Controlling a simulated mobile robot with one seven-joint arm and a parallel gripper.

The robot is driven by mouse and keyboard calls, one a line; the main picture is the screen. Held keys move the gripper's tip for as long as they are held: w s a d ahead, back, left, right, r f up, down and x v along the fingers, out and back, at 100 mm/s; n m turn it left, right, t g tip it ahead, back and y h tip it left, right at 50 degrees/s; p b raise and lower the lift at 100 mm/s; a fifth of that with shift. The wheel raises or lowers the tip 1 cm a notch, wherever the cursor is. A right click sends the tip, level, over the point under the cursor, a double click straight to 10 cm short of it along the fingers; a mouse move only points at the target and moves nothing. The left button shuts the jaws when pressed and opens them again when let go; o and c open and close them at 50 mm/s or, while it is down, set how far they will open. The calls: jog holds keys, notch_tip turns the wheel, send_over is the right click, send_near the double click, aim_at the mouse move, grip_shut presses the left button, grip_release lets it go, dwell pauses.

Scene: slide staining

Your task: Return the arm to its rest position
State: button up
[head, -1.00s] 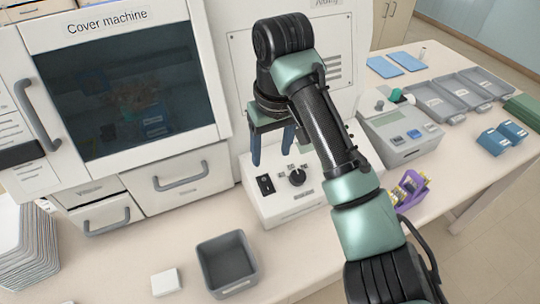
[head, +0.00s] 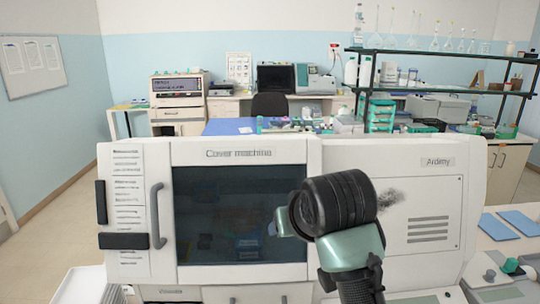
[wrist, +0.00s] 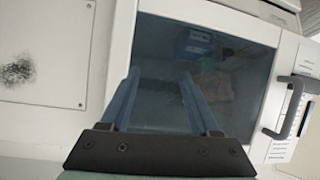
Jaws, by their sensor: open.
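My gripper (wrist: 157,76) shows in the wrist view with its two blue fingers apart and nothing between them. The fingers point toward the dark window (wrist: 240,75) of the cover machine; I cannot tell the exact gap. In the head view my arm rises at the lower middle, its black joint in front of the cover machine (head: 250,154), near the right edge of the window.
The cover machine has a grey vertical handle (head: 156,215) left of its window. Blue pads (head: 518,223) lie on the bench at the right. Behind stand a black chair (head: 269,105), a monitor (head: 276,77) and a dark shelf (head: 440,55) with glassware.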

jog(key=s+a+r+t+y, duration=0.15)
jog(key=a+r+t, duration=0.3)
jog(key=r, duration=0.45)
jog(key=s+a+r+t+y, duration=0.1)
jog(key=s+a+r+t, duration=0.3)
jog(key=r, duration=0.6)
jog(key=s+d+r+m+t+h, duration=0.2)
jog(key=s+d+r+t+h, duration=0.2)
jog(key=s+r+t, duration=0.6)
jog(key=s+r, duration=0.4)
jog(key=s, duration=0.1)
